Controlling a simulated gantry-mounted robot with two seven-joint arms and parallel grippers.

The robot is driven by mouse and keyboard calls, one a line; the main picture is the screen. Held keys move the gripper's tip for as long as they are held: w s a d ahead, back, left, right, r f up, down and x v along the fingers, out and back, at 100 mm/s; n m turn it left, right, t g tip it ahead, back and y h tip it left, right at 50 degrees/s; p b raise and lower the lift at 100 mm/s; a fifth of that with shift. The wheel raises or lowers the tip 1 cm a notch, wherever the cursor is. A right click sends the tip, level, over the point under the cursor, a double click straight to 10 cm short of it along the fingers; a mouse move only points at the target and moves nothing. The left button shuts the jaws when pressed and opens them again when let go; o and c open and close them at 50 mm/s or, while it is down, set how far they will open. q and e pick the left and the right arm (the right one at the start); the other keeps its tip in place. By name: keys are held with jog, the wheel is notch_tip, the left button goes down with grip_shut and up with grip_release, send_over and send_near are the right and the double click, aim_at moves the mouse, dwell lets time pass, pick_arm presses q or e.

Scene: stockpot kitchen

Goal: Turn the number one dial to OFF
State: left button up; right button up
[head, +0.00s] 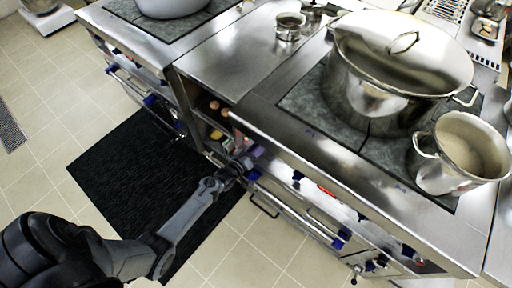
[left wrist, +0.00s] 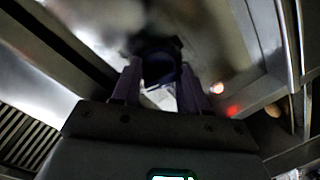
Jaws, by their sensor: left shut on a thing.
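My left gripper (head: 243,166) reaches in from the left to the front panel of the right-hand stove, at the panel's left end. In the left wrist view my left gripper (left wrist: 160,78) has its two fingers on either side of a dark blue round dial (left wrist: 158,66) and is shut on it. A pale mark shows below the dial, too blurred to read. I cannot read the dial's number or its setting. Other blue dials (head: 297,175) sit further right along the same panel. My right gripper is in neither view.
A large lidded stockpot (head: 375,100) and a smaller open pot (head: 462,150) stand on the right-hand stove. Metal handles (head: 264,205) stick out below the panel. A red light (left wrist: 233,110) glows beside the dial. A black mat (head: 125,165) covers the floor.

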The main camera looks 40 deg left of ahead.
pick_arm(q)
jog(key=shift+n+p, duration=0.3)
jog(key=shift+n, duration=1.2)
jog(key=o, duration=1)
jog(key=shift+o, duration=0.2)
